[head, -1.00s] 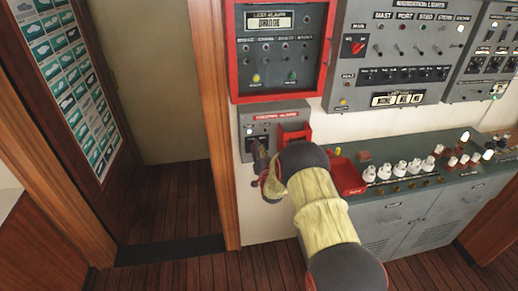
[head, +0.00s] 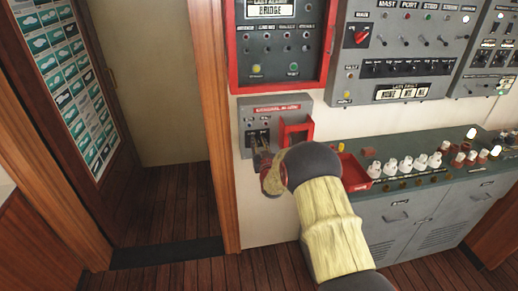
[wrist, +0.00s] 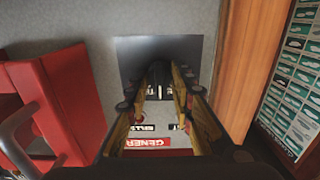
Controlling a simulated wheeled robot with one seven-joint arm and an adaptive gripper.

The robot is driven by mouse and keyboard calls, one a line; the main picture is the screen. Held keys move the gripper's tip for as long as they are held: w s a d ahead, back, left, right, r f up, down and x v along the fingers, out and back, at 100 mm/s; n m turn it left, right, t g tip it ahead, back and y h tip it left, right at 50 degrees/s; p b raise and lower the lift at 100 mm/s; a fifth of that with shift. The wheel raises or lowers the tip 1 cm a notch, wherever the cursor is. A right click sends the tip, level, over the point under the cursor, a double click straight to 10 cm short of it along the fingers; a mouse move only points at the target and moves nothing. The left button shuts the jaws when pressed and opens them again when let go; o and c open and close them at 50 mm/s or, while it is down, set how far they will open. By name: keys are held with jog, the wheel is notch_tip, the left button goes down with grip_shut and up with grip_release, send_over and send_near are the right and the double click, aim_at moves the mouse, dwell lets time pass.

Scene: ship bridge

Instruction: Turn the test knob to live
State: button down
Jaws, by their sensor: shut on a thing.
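The small grey general alarm panel (head: 275,108) is on the wall below the red-framed panel. It has a red label strip, which also shows upside down in the wrist view (wrist: 146,142). My gripper (head: 260,146) is at the left part of this panel. In the wrist view my gripper (wrist: 158,72) reaches a dark plate (wrist: 134,52), with its fingers closed around a dark piece that I take to be the test knob. The fingers hide most of the knob, and its pointing direction cannot be read. Labels beside it are partly covered.
A red hinged cover (head: 297,129) sits just right of my gripper and shows large in the wrist view (wrist: 52,100). A wooden door frame (head: 217,120) stands to the left. A grey console (head: 420,215) with several white knobs and a red tray (head: 353,174) is at the right.

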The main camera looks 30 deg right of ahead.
jog(key=n+b, duration=0.3)
jog(key=n, duration=0.1)
jog(key=shift+a+f, duration=0.1)
jog(key=shift+f, duration=0.05)
jog(key=shift+n+b, duration=1.05)
jog(key=shift+n, duration=0.25)
jog(key=c, duration=1.7)
grip_release()
jog(key=shift+o, duration=0.6)
jog(key=shift+s+a, duration=0.1)
jog(key=v, duration=1.1)
jog(key=shift+s, duration=0.35)
jog(key=shift+a, duration=0.1)
